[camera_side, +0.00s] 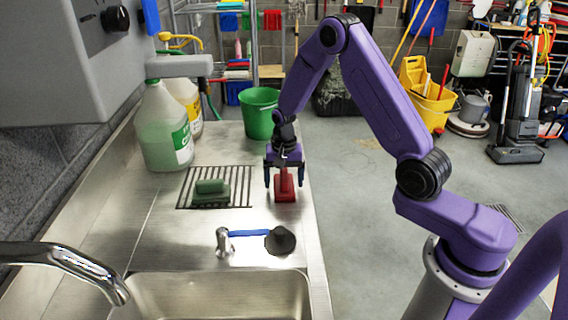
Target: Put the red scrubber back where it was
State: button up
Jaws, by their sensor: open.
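The red scrubber (285,191) lies on the steel counter near its right edge, just right of the dark drain grate (243,190). My gripper (284,183) is open, with its fingers down on either side of the scrubber's upper part. I cannot tell whether the fingers touch it. A green scrubber (211,192) sits on the left part of the grate.
A green bucket (260,115) stands behind my gripper. Large jugs (163,130) stand at the back left. The counter between grate and sink is mostly clear.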

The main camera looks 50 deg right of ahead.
aim_at(283, 175)
notch_tip(283, 175, up, 12)
jog(key=shift+d+f, duration=0.1)
jog(key=shift+f, duration=0.15)
jog(key=s+a+r+n, duration=0.3)
jog(key=s+a+n, duration=0.2)
jog(key=s+n, duration=0.15)
jog(key=s+a+r+n, duration=0.2)
jog(key=s+a+n, duration=0.3)
jog(key=s, duration=0.3)
jog(key=s+d+r+n, duration=0.1)
jog(key=s+n, duration=0.8)
jog(key=s, duration=0.8)
jog(key=shift+s+d, duration=0.2)
jog(key=shift+s, duration=0.1)
jog(key=shift+o, duration=1)
jog(key=shift+s+d+n, duration=0.2)
jog(key=shift+s+n, duration=0.35)
